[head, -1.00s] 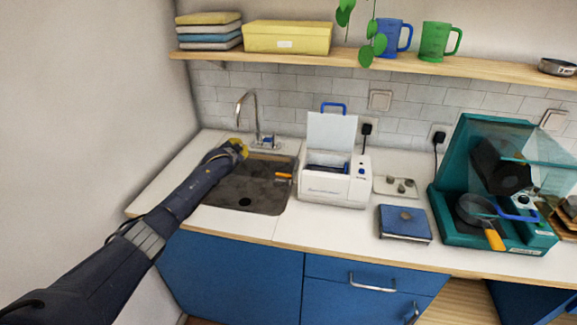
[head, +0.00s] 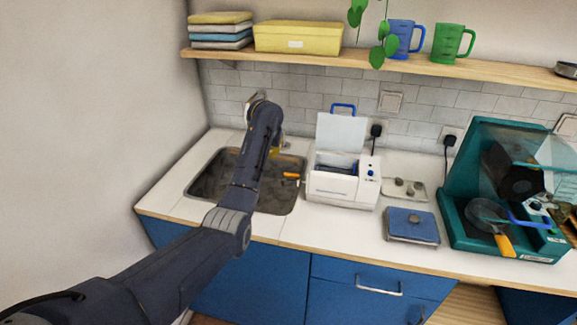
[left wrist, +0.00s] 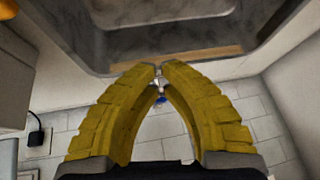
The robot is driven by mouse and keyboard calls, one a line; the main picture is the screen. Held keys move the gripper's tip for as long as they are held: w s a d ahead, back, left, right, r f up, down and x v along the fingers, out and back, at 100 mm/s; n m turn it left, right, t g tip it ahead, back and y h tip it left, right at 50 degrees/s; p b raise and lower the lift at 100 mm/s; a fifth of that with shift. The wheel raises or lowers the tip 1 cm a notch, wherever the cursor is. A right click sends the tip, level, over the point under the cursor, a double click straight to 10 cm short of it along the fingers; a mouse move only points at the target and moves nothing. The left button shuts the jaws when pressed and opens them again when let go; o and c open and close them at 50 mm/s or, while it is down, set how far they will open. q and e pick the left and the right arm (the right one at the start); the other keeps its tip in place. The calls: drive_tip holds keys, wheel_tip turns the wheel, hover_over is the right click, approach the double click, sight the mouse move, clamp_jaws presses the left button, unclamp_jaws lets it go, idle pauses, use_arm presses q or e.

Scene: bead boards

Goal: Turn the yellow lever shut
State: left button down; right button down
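My left gripper (head: 275,152) shows in the head view as a bit of yellow at the sink's back right, mostly hidden by my own arm. In the left wrist view, its two ribbed yellow fingers (left wrist: 159,67) bow around an empty gap and their tips come together. Through the gap a small metal part with a blue end (left wrist: 160,99) shows beyond the fingers, by the tiled wall. I cannot make out a yellow lever. The tap is mostly hidden behind my arm in the head view. My right gripper is not in view.
The sink (head: 210,173) is set in the white counter, with an orange handle (head: 291,176) at its right side. A white box with an open lid (head: 342,187) stands close to the right. A shelf (head: 300,57) hangs above.

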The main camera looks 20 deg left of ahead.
use_arm(q)
wheel_tip(320, 180, up, 8)
drive_tip(key=g+h, duration=0.2)
hover_over(292, 175)
drive_tip(key=w+a, duration=0.2)
drive_tip(key=w, duration=0.2)
drive_tip(key=shift+w+d+r+m, duration=0.15)
drive_tip(key=shift+w+r+m, duration=0.05)
drive_tip(key=shift+m, duration=0.1)
drive_tip(key=shift+f, duration=0.1)
wheel_tip(292, 175, down, 9)
drive_tip(key=shift+s+f, duration=0.15)
drive_tip(key=shift+s, duration=0.2)
